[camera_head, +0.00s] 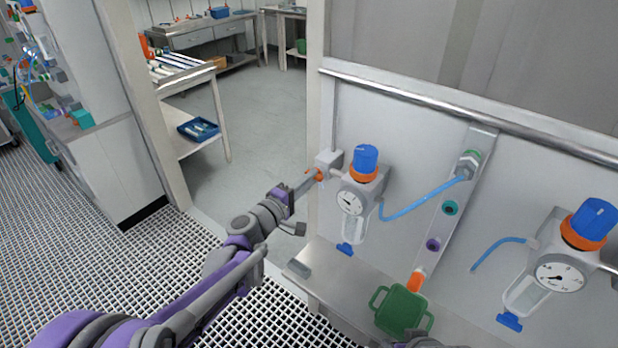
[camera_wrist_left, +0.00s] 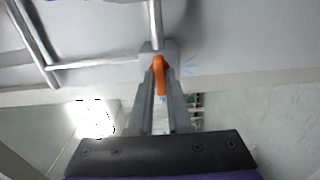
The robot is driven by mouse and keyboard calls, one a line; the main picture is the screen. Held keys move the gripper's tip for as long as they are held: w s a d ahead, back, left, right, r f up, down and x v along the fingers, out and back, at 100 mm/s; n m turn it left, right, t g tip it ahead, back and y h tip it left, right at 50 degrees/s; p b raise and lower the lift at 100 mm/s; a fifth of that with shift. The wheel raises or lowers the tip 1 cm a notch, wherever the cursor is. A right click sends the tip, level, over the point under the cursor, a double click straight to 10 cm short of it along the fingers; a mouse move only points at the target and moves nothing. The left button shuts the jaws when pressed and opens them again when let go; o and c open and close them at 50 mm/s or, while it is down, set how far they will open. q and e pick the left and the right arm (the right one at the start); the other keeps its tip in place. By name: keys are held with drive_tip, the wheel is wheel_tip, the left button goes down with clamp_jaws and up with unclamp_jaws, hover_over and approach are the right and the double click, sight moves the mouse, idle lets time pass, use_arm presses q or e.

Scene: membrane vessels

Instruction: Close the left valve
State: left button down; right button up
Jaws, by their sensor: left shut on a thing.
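The left valve (camera_head: 328,159) is a small grey block on the pipe at the left edge of the wall panel, left of the blue-capped regulator. Its orange handle (camera_head: 320,174) sticks out toward my left gripper (camera_head: 312,179). In the left wrist view the orange handle (camera_wrist_left: 159,76) lies between the two grey fingers of the left gripper (camera_wrist_left: 160,85), which are shut on it. The fingertips partly hide the valve body. My right gripper is not in view.
A regulator (camera_head: 358,196) with gauge and blue knob is close right of the valve. A blue hose (camera_head: 420,203) runs from it to a slanted manifold. A second regulator (camera_head: 566,262) is farther right. A green container (camera_head: 402,311) stands below on the metal shelf (camera_head: 345,285).

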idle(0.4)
use_arm(q)
drive_tip(key=c, duration=0.9)
unclamp_jaws()
drive_tip(key=shift+o, duration=0.2)
drive_tip(key=b+v, duration=0.1)
drive_tip(key=v, duration=1)
drive_tip(key=s+d+f+m+g+y, duration=0.1)
drive_tip(key=s+f+m+g+y, duration=0.2)
drive_tip(key=s, duration=0.4)
drive_tip(key=s+f+m+g, duration=0.3)
drive_tip(key=s+f+m, duration=0.1)
drive_tip(key=s, duration=0.3)
drive_tip(key=s+a+f+m+g+y, duration=0.3)
drive_tip(key=s+a+f+y, duration=0.4)
drive_tip(key=s+a, duration=0.3)
drive_tip(key=shift+s+a+f+m+y, duration=0.3)
drive_tip(key=shift+s+m, duration=0.1)
drive_tip(key=shift+s, duration=0.85)
